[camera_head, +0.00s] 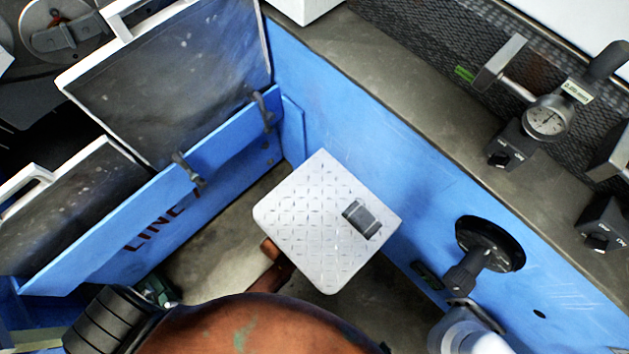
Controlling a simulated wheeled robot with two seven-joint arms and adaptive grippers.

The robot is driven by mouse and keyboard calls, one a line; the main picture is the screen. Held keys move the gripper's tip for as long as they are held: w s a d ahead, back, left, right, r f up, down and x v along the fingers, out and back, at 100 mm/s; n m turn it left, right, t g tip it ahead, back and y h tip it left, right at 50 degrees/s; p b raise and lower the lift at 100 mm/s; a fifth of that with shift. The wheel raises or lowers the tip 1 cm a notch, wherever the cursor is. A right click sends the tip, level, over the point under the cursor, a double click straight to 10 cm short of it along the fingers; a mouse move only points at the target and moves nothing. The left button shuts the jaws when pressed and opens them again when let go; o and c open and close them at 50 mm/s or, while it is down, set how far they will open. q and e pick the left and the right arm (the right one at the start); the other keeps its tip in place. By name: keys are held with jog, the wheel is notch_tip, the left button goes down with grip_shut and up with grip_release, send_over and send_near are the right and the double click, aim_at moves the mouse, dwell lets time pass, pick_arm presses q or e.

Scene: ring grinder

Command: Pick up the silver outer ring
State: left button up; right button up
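I see no silver outer ring that I can make out in the head view. Neither of my grippers can be made out in this view, so I cannot tell where they are relative to the ring. A small dark grey block-like piece (362,219) sits on a pale square plate with a diamond pattern (300,230). The piece does not look like a ring.
Blue panels (330,110) meet in a corner behind the plate. A black round handwheel (490,243) sticks out at right. A dial gauge (547,121) stands on the grey ledge (400,110). A rust-orange rounded surface (240,328) fills the bottom.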

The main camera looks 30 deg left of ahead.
pick_arm(q)
jog(key=shift+w, duration=0.15)
jog(key=shift+c, duration=0.3)
jog(key=c, duration=0.8)
